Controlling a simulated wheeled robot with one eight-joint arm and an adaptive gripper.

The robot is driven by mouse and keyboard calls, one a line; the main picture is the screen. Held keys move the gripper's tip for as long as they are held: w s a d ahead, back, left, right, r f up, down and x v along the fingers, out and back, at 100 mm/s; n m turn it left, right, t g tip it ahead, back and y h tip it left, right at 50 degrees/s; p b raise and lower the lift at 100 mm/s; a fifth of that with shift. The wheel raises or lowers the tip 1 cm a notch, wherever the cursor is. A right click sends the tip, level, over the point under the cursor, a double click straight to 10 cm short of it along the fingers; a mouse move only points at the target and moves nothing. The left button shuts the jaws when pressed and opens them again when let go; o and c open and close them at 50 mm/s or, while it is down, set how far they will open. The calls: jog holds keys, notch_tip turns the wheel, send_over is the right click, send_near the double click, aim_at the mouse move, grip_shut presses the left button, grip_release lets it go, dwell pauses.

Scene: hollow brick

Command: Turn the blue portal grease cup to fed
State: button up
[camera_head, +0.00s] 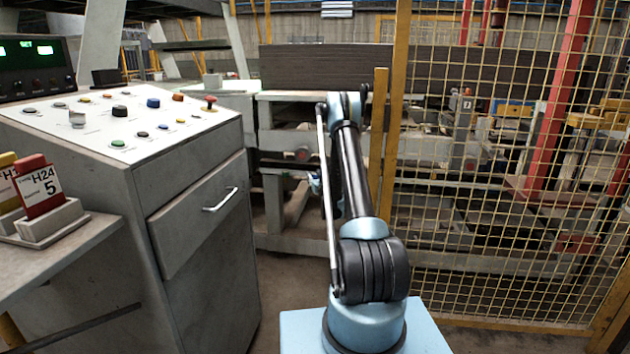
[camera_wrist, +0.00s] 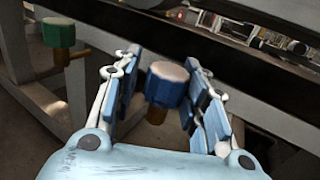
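The blue grease cup (camera_wrist: 166,86) has a pale flat top and a brass-coloured stem below, and shows in the wrist view. It stands between the two fingers of my gripper (camera_wrist: 157,95). The fingers are spread, with a gap visible on the left of the cup and a narrower one on the right. Whether any finger touches the cup is not clear. In the head view my arm reaches to the machine frame, and the gripper and blue cup are largely hidden behind it.
A green cup (camera_wrist: 59,34) on a similar brass stem stands left of my gripper. Grey machine beams surround both cups. In the head view a control console (camera_head: 190,190) stands left and a yellow mesh fence (camera_head: 490,190) stands right of my arm.

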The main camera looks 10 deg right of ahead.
jog(key=shift+d, duration=0.25)
jog(key=c, duration=0.7)
jog(key=shift+a, duration=0.15)
jog(key=shift+c, duration=0.2)
jog(key=shift+m+h, duration=0.3)
jog(key=shift+h, duration=0.2)
jog(key=m+h, duration=0.3)
jog(key=h, duration=0.2)
jog(key=m+g+h, duration=0.1)
jog(key=m+h, duration=0.1)
jog(key=h, duration=0.1)
jog(key=m+g+h, duration=0.1)
jog(key=m+h, duration=0.1)
jog(key=h, duration=0.1)
jog(key=shift+m+g, duration=0.3)
jog(key=m+g+h, duration=0.4)
jog(key=h, duration=0.1)
jog(key=shift+g+h, duration=0.3)
jog(key=shift+g, duration=0.1)
jog(key=m+g+h, duration=0.1)
jog(key=m+g, duration=0.1)
jog(key=g, duration=0.1)
jog(key=m+g+h, duration=0.1)
jog(key=m+g, duration=0.1)
jog(key=shift+m+g+h, duration=0.3)
jog(key=shift+g, duration=0.1)
jog(key=shift+w+g, duration=0.1)
jog(key=shift+g, duration=0.2)
